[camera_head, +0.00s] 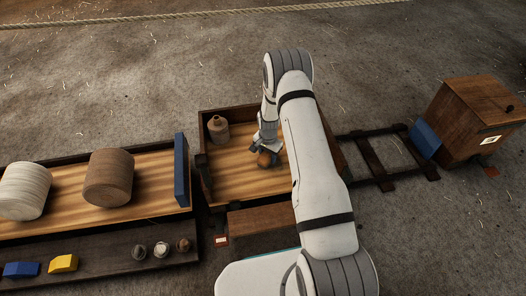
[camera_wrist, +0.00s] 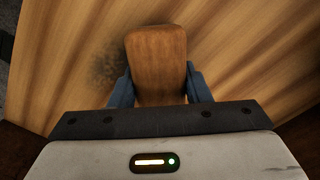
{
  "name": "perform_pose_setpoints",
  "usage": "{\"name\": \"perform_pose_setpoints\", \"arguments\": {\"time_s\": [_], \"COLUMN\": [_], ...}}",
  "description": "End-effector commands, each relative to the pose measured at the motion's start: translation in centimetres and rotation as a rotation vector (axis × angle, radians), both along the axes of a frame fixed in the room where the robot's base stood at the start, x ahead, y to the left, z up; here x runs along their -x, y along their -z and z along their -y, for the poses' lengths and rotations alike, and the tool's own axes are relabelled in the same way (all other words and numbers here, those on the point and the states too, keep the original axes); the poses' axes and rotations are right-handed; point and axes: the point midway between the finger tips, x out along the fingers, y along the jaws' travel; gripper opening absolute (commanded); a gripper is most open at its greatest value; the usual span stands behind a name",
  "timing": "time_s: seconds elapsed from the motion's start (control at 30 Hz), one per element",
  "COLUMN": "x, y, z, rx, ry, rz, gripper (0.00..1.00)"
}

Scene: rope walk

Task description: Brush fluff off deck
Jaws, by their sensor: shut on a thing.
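My gripper (camera_head: 264,150) is shut on a brown wooden-backed brush (camera_wrist: 157,60). In the wrist view its blue fingers (camera_wrist: 157,88) grip the brush's two sides. In the head view the brush (camera_head: 265,159) is partly hidden by the gripper. The brush is over the striped wooden deck (camera_head: 228,183) of a low-walled cart; I cannot tell whether it touches. A dark grey, fuzzy patch of fluff (camera_wrist: 108,68) lies on the deck just left of the brush in the wrist view. My arm hides the deck's right part in the head view.
A brown jug (camera_head: 218,129) stands in the deck's far left corner. Left is another deck with two rolls (camera_head: 108,178) and a blue end board (camera_head: 181,170). Rails (camera_head: 383,158) lead right to a wooden box (camera_head: 473,118). A rope (camera_head: 200,14) crosses the back.

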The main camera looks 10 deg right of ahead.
Motion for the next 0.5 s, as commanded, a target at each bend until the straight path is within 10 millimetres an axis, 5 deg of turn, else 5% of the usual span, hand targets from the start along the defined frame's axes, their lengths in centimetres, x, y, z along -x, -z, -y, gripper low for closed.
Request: {"name": "perform_pose_setpoints", "arguments": {"time_s": [0.5], "x": [3.4], "y": [0.2], "z": [0.0], "rx": [0.0], "ry": [0.0], "rz": [-0.001], "gripper": [0.14]}}
